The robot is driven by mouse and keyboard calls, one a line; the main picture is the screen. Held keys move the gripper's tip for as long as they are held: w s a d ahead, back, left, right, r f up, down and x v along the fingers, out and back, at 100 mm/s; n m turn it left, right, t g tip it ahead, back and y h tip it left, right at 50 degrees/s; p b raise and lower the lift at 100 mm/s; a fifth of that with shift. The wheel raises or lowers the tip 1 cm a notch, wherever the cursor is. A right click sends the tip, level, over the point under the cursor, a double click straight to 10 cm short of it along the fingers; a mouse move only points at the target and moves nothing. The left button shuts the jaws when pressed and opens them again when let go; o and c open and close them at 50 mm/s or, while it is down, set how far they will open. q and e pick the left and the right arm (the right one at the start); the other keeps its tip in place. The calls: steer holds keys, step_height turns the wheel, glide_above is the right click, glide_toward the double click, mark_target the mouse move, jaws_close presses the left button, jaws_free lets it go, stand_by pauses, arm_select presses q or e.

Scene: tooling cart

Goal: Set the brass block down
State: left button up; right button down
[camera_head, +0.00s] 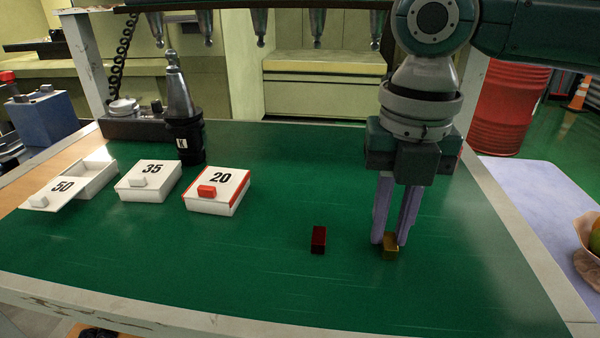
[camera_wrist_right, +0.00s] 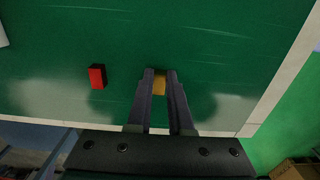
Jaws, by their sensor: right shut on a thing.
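The brass block (camera_head: 390,252) is a small gold-coloured block at the right part of the green cart top. My right gripper (camera_head: 390,240) points straight down and is shut on it, with a finger on each side. In the right wrist view the brass block (camera_wrist_right: 160,86) shows between the fingertips (camera_wrist_right: 160,80). The block is at or just above the green surface; I cannot tell whether it touches. My left gripper is not in view.
A dark red block (camera_head: 318,240) stands just left of the brass block. White boxes marked 50 (camera_head: 62,187), 35 (camera_head: 150,181) and 20 (camera_head: 217,191) sit at the left. A black tool holder (camera_head: 184,135) stands behind them. The green top (camera_head: 270,285) is clear in front.

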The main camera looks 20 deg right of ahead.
mark_target(388, 233)
steer(key=c, duration=0.8)
jaws_free()
steer(key=shift+f, duration=0.1)
steer(key=shift+r, duration=0.35)
step_height(388, 233, up, 12)
steer(key=shift+f+p, duration=0.15)
steer(key=shift+p, duration=0.9)
